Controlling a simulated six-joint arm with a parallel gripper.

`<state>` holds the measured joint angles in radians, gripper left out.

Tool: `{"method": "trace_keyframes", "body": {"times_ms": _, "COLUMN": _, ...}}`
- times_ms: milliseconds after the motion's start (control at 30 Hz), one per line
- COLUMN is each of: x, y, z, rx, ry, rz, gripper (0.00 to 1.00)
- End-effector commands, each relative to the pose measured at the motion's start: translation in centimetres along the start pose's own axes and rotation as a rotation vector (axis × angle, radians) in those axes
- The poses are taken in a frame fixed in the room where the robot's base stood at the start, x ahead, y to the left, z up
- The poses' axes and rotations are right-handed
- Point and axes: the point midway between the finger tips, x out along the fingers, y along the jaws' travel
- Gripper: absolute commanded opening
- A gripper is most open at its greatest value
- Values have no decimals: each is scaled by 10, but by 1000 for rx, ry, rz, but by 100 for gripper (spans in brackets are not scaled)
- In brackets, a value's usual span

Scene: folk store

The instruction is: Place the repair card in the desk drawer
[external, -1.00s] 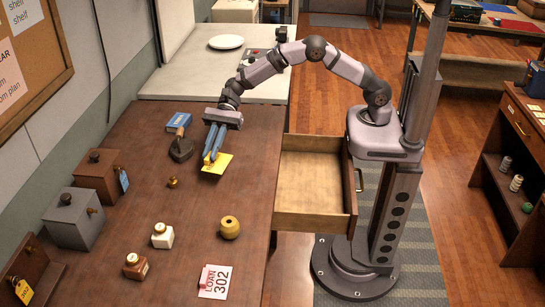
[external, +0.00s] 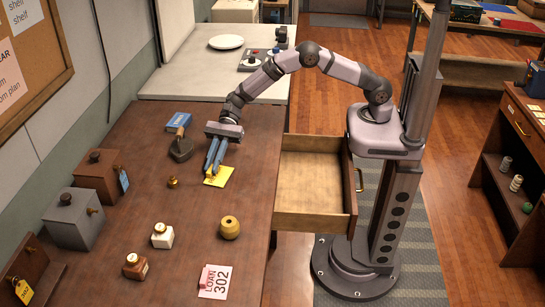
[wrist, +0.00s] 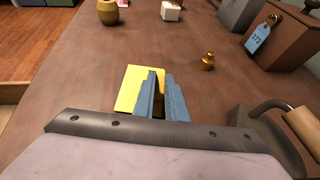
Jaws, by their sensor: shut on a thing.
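The yellow card (external: 222,177) is at the tips of my gripper (external: 211,174), near the right edge of the desk. My gripper is shut on the card's edge, its blue fingers pointing down. In the wrist view, the card (wrist: 130,88) shows left of and behind the fingers (wrist: 160,100); any writing on it is unreadable. I cannot tell whether it touches the desktop. The desk drawer (external: 318,223) is pulled open to the right of the card and looks empty.
A small brass weight (external: 172,182), a yellow pot (external: 229,227), two small bottles and a LOAN 302 card (external: 215,281) stand on the desk (external: 190,215). Boxes line the left side.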

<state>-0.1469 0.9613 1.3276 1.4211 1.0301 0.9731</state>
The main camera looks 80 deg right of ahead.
Motion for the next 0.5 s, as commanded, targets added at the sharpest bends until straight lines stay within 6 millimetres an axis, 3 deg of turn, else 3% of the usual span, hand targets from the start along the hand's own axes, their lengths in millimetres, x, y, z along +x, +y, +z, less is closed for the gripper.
{"method": "trace_keyframes", "body": {"times_ms": 167, "x": 2, "y": 0, "z": -5, "rx": 0, "ry": 0, "rz": 0, "gripper": 0}}
{"method": "trace_keyframes", "body": {"times_ms": 200, "x": 2, "y": 0, "z": -4, "rx": 0, "ry": 0, "rz": 0, "gripper": 19}}
{"method": "trace_keyframes", "body": {"times_ms": 267, "x": 2, "y": 0, "z": -4, "rx": 0, "ry": 0, "rz": 0, "gripper": 30}}
{"method": "trace_keyframes", "body": {"times_ms": 500, "x": 2, "y": 0, "z": -3, "rx": 0, "ry": 0, "rz": 0, "gripper": 30}}
